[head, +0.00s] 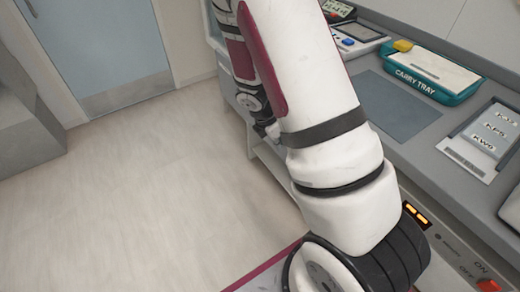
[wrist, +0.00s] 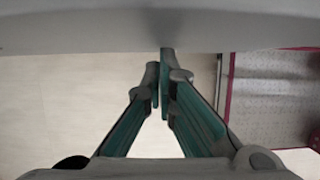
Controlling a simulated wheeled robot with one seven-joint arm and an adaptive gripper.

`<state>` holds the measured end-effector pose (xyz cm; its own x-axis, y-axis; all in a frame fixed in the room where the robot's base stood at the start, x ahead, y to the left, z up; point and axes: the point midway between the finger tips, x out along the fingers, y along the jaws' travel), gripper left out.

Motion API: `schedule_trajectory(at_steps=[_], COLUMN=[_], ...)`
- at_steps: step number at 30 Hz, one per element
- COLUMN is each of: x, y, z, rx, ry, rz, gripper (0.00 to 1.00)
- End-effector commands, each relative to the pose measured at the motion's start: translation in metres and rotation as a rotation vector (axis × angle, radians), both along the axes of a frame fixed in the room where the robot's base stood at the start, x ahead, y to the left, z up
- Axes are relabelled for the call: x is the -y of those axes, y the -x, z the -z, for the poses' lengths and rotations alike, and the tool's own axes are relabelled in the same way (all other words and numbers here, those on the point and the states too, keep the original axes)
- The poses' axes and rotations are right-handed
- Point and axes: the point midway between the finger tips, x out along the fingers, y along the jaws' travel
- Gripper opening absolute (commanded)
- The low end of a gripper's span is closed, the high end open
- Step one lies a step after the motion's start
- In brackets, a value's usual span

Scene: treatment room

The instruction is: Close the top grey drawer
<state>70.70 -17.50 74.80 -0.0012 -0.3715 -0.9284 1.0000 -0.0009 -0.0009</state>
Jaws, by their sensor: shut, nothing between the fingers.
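My gripper (wrist: 160,85) is shut and empty in the wrist view. Its two teal-sided fingers meet at the tips, just below a broad pale grey surface (wrist: 90,32) across the top. I cannot tell whether this surface is the top grey drawer or another part of the unit, or whether the fingertips touch it. In the head view my arm covers the front of the grey counter. No drawer can be clearly made out there, and my fingers are not clearly visible.
The grey counter (head: 440,150) on the right bears a teal carry tray (head: 430,75), a dark grey mat (head: 395,103) and a labelled card panel (head: 490,135). An ON/OFF control panel (head: 455,255) is at lower right. Floor (head: 150,190) left of my arm is clear.

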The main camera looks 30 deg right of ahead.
Motion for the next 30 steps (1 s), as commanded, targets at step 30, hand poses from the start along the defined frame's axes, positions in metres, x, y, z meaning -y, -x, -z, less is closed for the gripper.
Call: schedule_trajectory(at_steps=[30], x=[0.047], y=[-0.002], z=[0.000], rx=[0.000], ry=[0.000], rz=[-0.002], gripper=[0.00])
